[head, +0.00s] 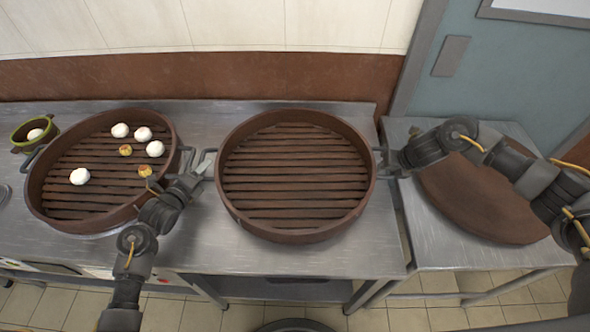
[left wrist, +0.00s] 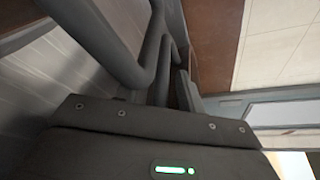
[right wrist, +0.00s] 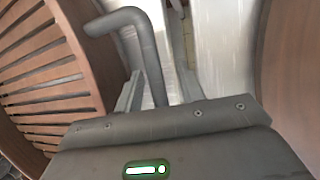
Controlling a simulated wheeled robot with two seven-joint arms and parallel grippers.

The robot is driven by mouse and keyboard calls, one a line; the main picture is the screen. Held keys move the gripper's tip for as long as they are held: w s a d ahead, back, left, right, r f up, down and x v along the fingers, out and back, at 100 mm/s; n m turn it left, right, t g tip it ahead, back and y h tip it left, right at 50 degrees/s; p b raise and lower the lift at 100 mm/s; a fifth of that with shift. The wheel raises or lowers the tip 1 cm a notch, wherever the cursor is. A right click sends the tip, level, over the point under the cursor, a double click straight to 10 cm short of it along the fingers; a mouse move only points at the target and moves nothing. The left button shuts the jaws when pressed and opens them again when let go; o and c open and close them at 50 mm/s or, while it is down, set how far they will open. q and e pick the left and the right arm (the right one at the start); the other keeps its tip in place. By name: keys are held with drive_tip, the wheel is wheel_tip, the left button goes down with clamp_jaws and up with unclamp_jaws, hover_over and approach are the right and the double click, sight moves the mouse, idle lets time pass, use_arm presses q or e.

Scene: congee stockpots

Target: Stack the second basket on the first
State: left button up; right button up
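The first basket (head: 68,217) is a round brown slatted steamer on the left of the counter, with several white buns and two yellowish pieces in it. The second basket (head: 297,236) is a similar empty one at the middle of the counter, apart from it. My left gripper (head: 200,168) is at the second basket's left handle; a grey handle (left wrist: 112,45) runs close by its fingers, and its grip is unclear. My right gripper (head: 388,160) is at the right handle; in the right wrist view the bent grey handle (right wrist: 150,55) lies between its spread fingers.
A large round brown piece (head: 480,205) lies on a separate steel table at the right. A brown-and-cream wall (head: 240,75) runs behind the steel counter (head: 215,245).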

use_arm(q)
clamp_jaws()
use_arm(e)
clamp_jaws()
use_arm(q)
drive_tip(key=shift+s+f, duration=0.1)
drive_tip(key=shift+f, duration=0.15)
use_arm(e)
drive_tip(key=shift+d, duration=0.15)
idle(0.7)
use_arm(q)
drive_tip(key=shift+r, duration=0.1)
use_arm(e)
drive_tip(key=shift+r, duration=0.1)
